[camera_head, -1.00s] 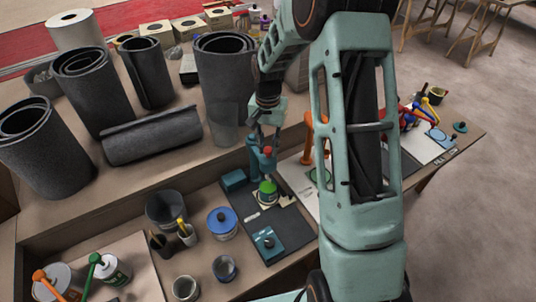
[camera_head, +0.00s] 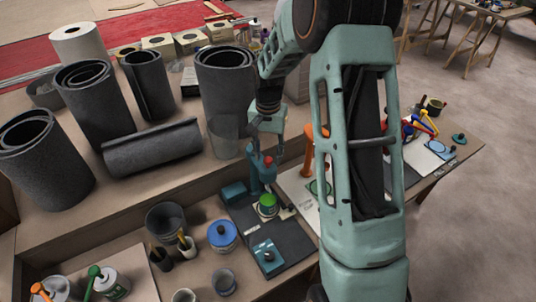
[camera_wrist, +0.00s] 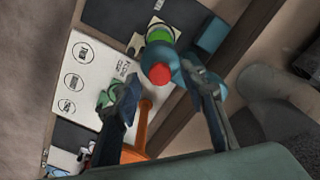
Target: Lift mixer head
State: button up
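The mixer is a teal stand (camera_head: 261,181) with a red knob (camera_head: 268,160) on its head, standing on a dark mat. A green round pot (camera_head: 267,200) sits in front of it. In the wrist view the red knob (camera_wrist: 160,73) and the teal mixer head (camera_wrist: 163,60) show between my fingers, with the green pot (camera_wrist: 160,33) beyond. My gripper (camera_wrist: 163,90) is open, its fingers well apart and on either side of the head's line. In the head view my gripper (camera_head: 267,148) is just above the mixer. Whether the fingers touch it cannot be told.
An orange stand (camera_head: 308,150) is close on the right, also seen in the wrist view (camera_wrist: 143,125). A blue-lidded can (camera_head: 222,236) and a teal scale (camera_head: 267,259) are nearer.

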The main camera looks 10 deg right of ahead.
notch_tip(320, 180, up, 12)
jog(key=shift+f, duration=0.25)
dwell(0.4)
